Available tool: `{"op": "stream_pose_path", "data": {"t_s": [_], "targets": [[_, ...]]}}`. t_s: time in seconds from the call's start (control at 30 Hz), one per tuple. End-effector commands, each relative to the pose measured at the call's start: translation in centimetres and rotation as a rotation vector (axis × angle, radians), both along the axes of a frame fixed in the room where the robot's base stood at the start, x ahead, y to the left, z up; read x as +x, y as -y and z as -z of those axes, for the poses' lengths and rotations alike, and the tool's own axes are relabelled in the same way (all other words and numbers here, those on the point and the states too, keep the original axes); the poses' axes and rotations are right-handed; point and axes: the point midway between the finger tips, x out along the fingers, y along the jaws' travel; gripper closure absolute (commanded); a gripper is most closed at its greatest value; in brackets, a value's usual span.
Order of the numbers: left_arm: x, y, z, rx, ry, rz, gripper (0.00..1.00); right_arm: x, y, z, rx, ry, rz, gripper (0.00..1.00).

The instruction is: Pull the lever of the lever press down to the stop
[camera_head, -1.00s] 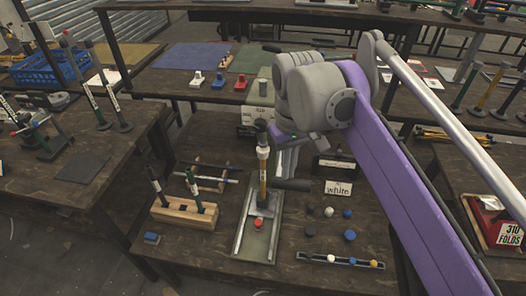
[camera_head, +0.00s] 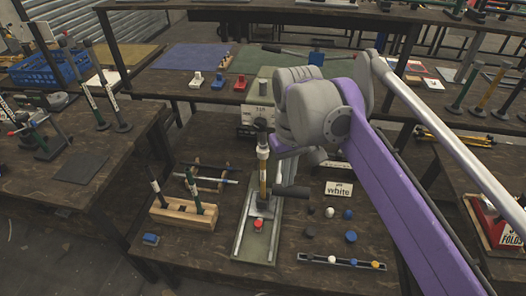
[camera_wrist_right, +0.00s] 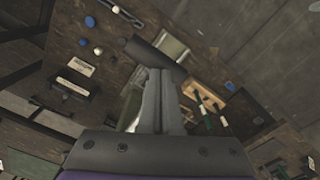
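The lever press (camera_head: 263,165) stands upright on its metal base plate (camera_head: 240,225), with a red button-like piece (camera_head: 258,224) at the front. Its dark lever handle (camera_head: 292,191) sticks out to the right, low beside the column. My right gripper (camera_head: 280,178) comes down from above onto the handle, partly hidden by my arm and the column. In the right wrist view, the right gripper's fingers (camera_wrist_right: 158,72) lie close together, with their tips at the dark handle (camera_wrist_right: 147,55). They look shut and against the handle, not around it. My left gripper is not in view.
A wooden block with dark-handled tools (camera_head: 183,212) stands left of the press. A grey-green box (camera_head: 262,90) stands behind.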

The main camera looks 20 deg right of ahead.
Motion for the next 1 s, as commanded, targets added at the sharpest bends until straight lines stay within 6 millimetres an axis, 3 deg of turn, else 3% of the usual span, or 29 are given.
{"op": "stream_pose_path", "data": {"t_s": [0.7,1.0], "targets": [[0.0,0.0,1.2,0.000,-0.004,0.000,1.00,0.5,0.3,3.1,0.000,0.000,0.000,1.00],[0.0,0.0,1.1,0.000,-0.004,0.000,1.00,0.5,0.3,3.2,0.000,0.000,0.000,1.00]]}}
